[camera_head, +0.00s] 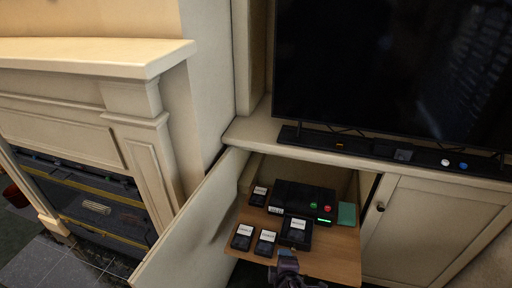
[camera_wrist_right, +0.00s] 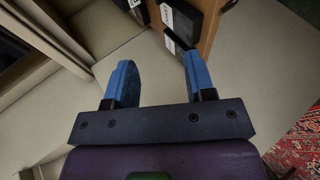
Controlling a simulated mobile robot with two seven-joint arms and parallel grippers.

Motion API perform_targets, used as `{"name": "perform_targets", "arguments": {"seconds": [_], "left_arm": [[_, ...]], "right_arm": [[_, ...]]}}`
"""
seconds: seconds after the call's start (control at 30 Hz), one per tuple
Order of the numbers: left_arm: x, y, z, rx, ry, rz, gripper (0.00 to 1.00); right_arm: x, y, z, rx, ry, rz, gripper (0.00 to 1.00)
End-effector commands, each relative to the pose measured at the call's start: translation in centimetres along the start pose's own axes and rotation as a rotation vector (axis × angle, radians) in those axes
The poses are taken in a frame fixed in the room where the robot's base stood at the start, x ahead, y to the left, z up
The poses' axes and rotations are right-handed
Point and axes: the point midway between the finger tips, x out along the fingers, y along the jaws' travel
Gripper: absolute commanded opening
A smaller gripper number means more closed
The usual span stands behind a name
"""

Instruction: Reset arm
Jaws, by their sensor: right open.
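My right gripper (camera_wrist_right: 159,72) is open in the right wrist view, with its two blue fingers apart and nothing between them. Part of it shows at the bottom edge of the head view (camera_head: 287,268), just at the front of the pull-out wooden shelf (camera_head: 335,265). The dark cartridges and the shelf edge lie beyond the fingertips in the wrist view. My left gripper does not show.
The shelf bears a black console (camera_head: 290,196) with red and green buttons, several labelled cartridges (camera_head: 242,238) and a green block (camera_head: 347,213). An open cabinet door (camera_head: 195,232) stands to the left. A television (camera_head: 395,70) stands above. A fireplace (camera_head: 90,200) is at the left.

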Motion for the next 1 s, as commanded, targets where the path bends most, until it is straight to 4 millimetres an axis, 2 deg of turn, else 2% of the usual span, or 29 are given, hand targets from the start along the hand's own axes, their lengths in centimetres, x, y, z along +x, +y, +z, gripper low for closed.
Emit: {"name": "perform_targets", "arguments": {"seconds": [0.03,0.2,0.3,0.4,0.53,0.6,0.7,0.83,1.0], "left_arm": [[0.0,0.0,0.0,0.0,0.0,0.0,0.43],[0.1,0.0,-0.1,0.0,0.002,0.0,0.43],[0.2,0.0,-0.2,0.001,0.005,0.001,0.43],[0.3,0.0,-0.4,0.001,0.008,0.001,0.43],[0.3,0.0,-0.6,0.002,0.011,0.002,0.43],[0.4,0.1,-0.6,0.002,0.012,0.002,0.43],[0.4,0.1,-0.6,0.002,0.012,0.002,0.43],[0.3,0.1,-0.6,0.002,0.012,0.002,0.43],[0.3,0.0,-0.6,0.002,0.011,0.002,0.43]], "right_arm": [[-0.9,0.5,0.9,0.176,0.026,-0.003,0.5],[-4.8,2.1,4.6,0.758,0.104,-0.005,0.5],[-7.9,2.6,8.0,1.056,0.132,0.008,0.5],[-11.3,2.7,11.6,1.26,0.138,0.031,0.5],[-15.2,1.3,15.8,1.357,0.091,0.051,0.5],[-16.8,-0.2,17.6,1.363,0.044,0.052,0.5],[-18.4,-2.5,19.2,1.362,-0.014,0.036,0.5],[-19.4,-4.2,19.7,1.363,-0.048,0.017,0.5],[-19.6,-4.5,19.8,1.363,-0.055,0.013,0.5]]}}
